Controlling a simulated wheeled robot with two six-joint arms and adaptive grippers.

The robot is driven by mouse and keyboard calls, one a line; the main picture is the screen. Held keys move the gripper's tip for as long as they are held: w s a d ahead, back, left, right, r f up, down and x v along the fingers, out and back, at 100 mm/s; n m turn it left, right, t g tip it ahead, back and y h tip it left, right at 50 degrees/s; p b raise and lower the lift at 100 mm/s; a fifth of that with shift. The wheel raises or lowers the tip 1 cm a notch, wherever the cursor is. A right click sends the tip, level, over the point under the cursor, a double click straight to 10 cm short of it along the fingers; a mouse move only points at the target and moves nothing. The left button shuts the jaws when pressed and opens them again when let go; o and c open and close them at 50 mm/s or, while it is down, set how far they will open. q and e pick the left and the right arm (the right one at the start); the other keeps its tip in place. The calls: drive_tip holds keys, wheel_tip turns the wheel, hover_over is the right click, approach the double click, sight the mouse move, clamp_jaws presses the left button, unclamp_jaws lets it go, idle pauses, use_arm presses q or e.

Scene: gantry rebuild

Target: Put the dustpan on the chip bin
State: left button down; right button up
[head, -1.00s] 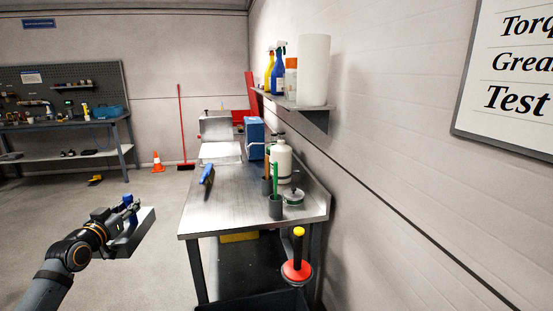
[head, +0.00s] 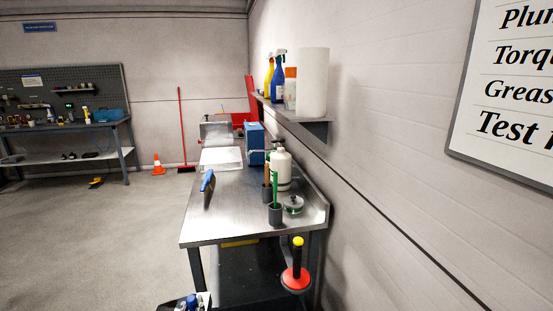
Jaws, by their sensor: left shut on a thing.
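My left gripper (head: 185,304) is at the bottom edge of the head view, mostly cut off by the frame. It is shut on the dustpan, of which a pale grey edge (head: 205,299) and a bit of blue show. The dustpan is in front of the steel bench's near left leg, lower than the bench top. The chip bin cannot be picked out with certainty. My right gripper is not in view.
The steel bench (head: 215,228) carries a blue-handled tool (head: 207,182), cups (head: 275,213), a white bottle (head: 281,165) and a blue box (head: 254,143). A red-and-yellow plunger-like thing (head: 296,277) is at its front.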

use_arm(q)
drive_tip(key=s+d, duration=0.4)
drive_tip(key=s, duration=0.2)
drive_tip(key=shift+p, duration=0.4)
